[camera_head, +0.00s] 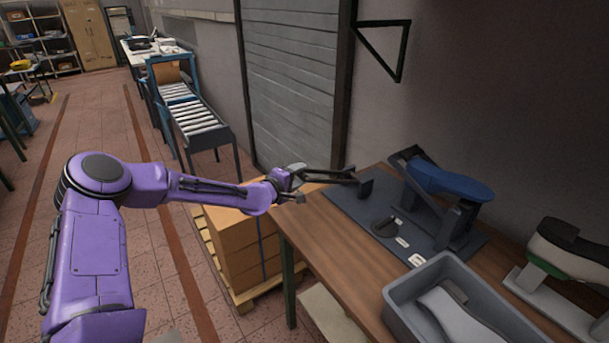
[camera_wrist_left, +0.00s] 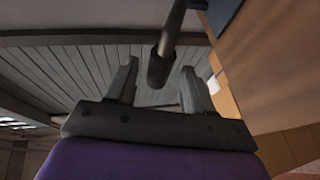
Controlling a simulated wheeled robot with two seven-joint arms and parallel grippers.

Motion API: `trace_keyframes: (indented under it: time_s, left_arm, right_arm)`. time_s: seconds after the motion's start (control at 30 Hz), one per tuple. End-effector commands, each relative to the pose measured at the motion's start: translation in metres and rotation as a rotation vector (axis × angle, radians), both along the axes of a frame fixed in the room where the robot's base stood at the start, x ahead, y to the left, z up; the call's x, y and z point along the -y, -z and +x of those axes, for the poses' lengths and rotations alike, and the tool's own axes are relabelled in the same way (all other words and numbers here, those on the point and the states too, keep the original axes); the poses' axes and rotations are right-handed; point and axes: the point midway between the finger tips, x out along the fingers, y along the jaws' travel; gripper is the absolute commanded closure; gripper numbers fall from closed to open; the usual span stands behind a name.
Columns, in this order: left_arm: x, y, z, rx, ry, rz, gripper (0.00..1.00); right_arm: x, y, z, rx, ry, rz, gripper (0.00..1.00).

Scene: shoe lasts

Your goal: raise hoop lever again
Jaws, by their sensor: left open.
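The hoop lever (camera_head: 330,174) is a dark bar that reaches out left from the fixture over the table's edge, roughly level. In the left wrist view its thick rounded end (camera_wrist_left: 161,66) shows between my two fingertips, with a gap on each side. My left gripper (camera_head: 298,184) is open at the lever's left end, and I see no grip on it. The fixture stands on a dark base plate (camera_head: 345,203) and carries a blue shoe last (camera_head: 450,183). My right gripper is not in view.
A grey bin (camera_head: 397,294) with a pale last inside stands at the front of the wooden table (camera_head: 318,236). A green and white last (camera_head: 572,250) stands at the right. Cardboard boxes (camera_head: 236,240) on a pallet stand below my left forearm.

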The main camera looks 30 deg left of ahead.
Motion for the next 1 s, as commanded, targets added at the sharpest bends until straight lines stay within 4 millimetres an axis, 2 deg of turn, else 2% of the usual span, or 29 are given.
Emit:
trace_keyframes:
  time_s: [0.1, 0.2, 0.57, 0.7, 0.73, 0.77, 0.8, 1.0]
  left_arm:
    - [0.000, 0.004, 0.020, -0.002, -0.001, 0.003, 0.48]
    - [-0.001, 0.007, 0.031, -0.002, -0.002, 0.002, 0.48]
    - [-0.001, 0.008, 0.037, 0.000, -0.002, -0.002, 0.48]
    - [-0.002, 0.008, 0.037, 0.000, -0.002, -0.002, 0.94]
    - [-0.002, 0.008, 0.037, 0.000, -0.003, -0.001, 1.00]
    - [-0.002, 0.008, 0.037, 0.000, -0.003, -0.001, 1.00]
    - [0.007, 0.007, 0.037, 0.000, 0.002, 0.000, 1.00]
    - [0.003, 0.005, 0.040, 0.002, 0.003, -0.001, 1.00]
  right_arm:
    - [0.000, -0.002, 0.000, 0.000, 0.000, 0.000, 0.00]
    - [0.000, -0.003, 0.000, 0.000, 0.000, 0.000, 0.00]
    - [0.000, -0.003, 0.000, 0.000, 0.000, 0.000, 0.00]
    - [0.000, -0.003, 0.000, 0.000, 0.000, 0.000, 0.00]
    - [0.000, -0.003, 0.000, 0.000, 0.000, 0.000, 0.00]
    - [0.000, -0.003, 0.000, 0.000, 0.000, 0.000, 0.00]
    - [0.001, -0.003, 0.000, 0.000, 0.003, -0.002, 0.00]
    - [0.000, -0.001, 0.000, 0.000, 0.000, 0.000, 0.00]
